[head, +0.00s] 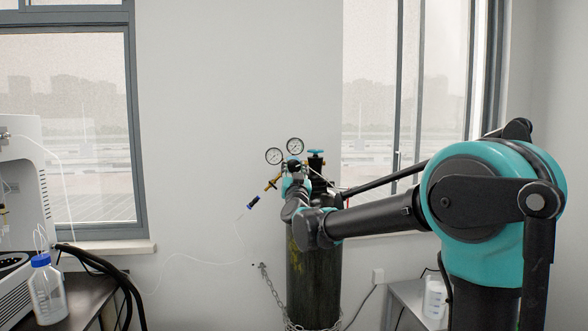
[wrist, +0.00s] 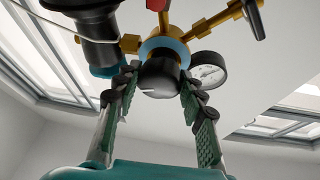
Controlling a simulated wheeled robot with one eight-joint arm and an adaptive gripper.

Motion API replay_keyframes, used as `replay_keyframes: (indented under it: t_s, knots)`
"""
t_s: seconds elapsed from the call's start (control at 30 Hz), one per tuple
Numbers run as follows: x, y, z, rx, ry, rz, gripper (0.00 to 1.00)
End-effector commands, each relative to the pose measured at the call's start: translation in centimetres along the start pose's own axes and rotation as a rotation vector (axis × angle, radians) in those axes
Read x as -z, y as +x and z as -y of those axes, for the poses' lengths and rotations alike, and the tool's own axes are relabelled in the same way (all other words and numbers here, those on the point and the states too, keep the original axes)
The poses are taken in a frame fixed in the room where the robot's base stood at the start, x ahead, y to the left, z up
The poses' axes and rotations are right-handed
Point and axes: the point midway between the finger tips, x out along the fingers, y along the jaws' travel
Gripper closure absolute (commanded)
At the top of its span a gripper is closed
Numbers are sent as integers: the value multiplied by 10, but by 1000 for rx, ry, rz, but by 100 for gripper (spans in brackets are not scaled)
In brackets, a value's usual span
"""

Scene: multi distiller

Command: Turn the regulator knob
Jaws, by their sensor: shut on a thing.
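In the wrist view, the regulator's black round knob (wrist: 160,74) sits below a blue ring and the brass fittings (wrist: 131,43). My gripper (wrist: 159,82) has a green-padded finger on each side of the knob and is shut on it. In the head view, the regulator's gauge (head: 274,156) and a second gauge (head: 295,146) show above the tall dark gas cylinder (head: 314,280). My gripper (head: 296,182) is at the regulator there. My wrist hides the knob and most of the regulator in that view.
A chain (head: 270,287) runs to the cylinder from the wall. A bench with a blue-capped bottle (head: 47,288) and a white instrument (head: 25,190) is on the left. A side table with a white container (head: 435,299) is at right, partly behind my arm.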

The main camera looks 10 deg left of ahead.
Motion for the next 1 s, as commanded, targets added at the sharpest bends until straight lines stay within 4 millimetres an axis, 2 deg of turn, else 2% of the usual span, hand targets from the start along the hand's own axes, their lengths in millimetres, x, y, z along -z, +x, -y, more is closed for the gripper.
replay_keyframes:
  t_s: [0.03, 0.1, 0.47, 1.0]
  knots:
    - [0, 0, 0, -1, 0, 0, 81]
    - [0, 0, 0, -1, 0, 0, 89]
    - [0, 0, -1, 23, -58, -4, 89]
    - [0, 0, -3, 195, -470, -33, 89]
